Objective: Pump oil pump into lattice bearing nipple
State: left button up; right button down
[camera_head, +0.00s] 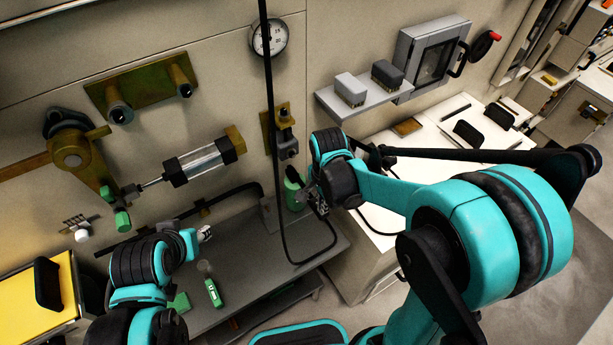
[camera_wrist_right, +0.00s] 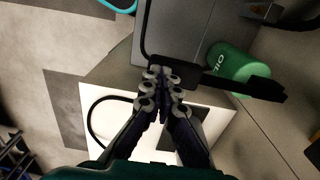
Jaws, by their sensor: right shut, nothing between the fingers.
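The oil pump is a green can (camera_head: 293,190) marked OIL, on the right part of the grey bench by the wall. It also shows in the right wrist view (camera_wrist_right: 232,66). A black bar (camera_wrist_right: 262,88) crosses in front of it. My right gripper (camera_head: 318,202) is shut and empty just right of the can, its fingertips (camera_wrist_right: 161,78) close to the bar and hose; contact cannot be told. My left gripper (camera_head: 204,234) is over the left part of the bench, too small to read. I cannot tell which wall fitting has the bearing nipple; a brass bearing housing (camera_head: 72,150) is at left.
A black hose (camera_head: 273,150) hangs down past the gauge (camera_head: 270,37) and loops over the bench (camera_head: 325,235). A cylinder (camera_head: 200,160) and brass plate (camera_head: 145,80) project from the wall. A green object (camera_head: 213,292) lies on the bench. A white counter (camera_head: 400,145) stands at right.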

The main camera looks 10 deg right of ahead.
notch_tip(320, 180, up, 9)
jog(key=w+p, duration=0.2)
jog(key=p, duration=0.4)
jog(key=shift+w+a, duration=0.2)
jog(key=shift+a, duration=0.25)
dwell(0.4)
jog(key=shift+r+p, duration=0.15)
jog(key=shift+p, duration=0.15)
notch_tip(320, 180, up, 7)
jog(key=p, duration=0.5)
dwell(0.3)
